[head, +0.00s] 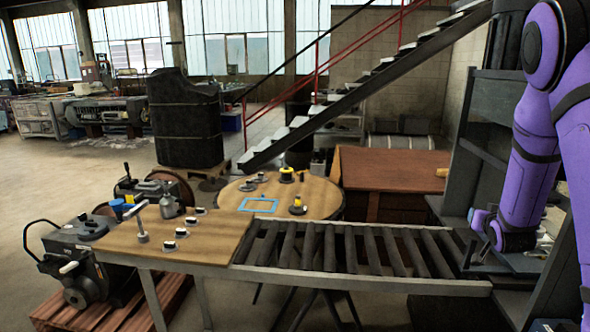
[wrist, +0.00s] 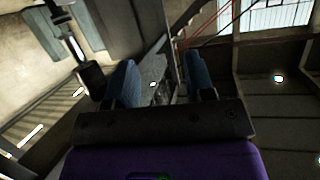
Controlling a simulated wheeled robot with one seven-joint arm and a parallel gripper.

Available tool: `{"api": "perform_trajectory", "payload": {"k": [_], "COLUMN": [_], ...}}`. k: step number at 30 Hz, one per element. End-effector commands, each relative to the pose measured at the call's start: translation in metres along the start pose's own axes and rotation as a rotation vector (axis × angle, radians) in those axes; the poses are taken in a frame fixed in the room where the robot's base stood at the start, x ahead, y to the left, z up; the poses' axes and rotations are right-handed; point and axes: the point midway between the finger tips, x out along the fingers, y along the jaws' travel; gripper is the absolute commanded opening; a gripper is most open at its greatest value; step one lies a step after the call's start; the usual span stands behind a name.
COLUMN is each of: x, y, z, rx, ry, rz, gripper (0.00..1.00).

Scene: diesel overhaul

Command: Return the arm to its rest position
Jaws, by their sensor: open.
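My gripper (wrist: 162,75) shows in the wrist view with two blue fingers standing apart and nothing between them. Past the fingers the wrist view shows windows, a red rail and dark roof panels, so the wrist is tipped well away from the table tops. In the head view my purple arm comes down the right side, beside the dark metal shelving.
A roller conveyor (head: 355,248) runs from the wooden bench top (head: 180,243) toward my arm. Dark shelving (head: 482,130) stands close to the arm. A round table (head: 325,197) holds small parts and a blue frame (head: 258,205). An engine block (head: 75,255) sits on a pallet at left.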

Motion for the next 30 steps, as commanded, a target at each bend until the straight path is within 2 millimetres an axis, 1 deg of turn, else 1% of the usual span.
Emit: {"api": "perform_trajectory", "payload": {"k": [1,3,8,14,15,17,23,24,26,27,29,30], "x": [-0.010,-0.024,-0.060,-0.114,-0.127,-0.145,-0.212,-0.226,-0.248,-0.263,-0.285,-0.300], "y": [-0.007,-0.016,-0.035,-0.059,-0.063,-0.069,-0.086,-0.089,-0.093,-0.095,-0.098,-0.099], "z": [-0.013,-0.025,-0.048,-0.070,-0.074,-0.079,-0.089,-0.090,-0.091,-0.091,-0.091,-0.090], "rx": [0.008,0.014,0.023,0.016,0.012,0.006,-0.032,-0.043,-0.058,-0.069,-0.090,-0.103], "ry": [-0.018,-0.057,-0.148,-0.263,-0.286,-0.322,-0.435,-0.457,-0.490,-0.513,-0.545,-0.566], "rz": [0.000,0.000,-0.008,-0.036,-0.043,-0.054,-0.099,-0.109,-0.124,-0.133,-0.148,-0.157], "gripper": [0.49,0.49,0.49,0.49,0.49,0.49,0.49,0.49,0.49,0.49,0.49,0.49]}}
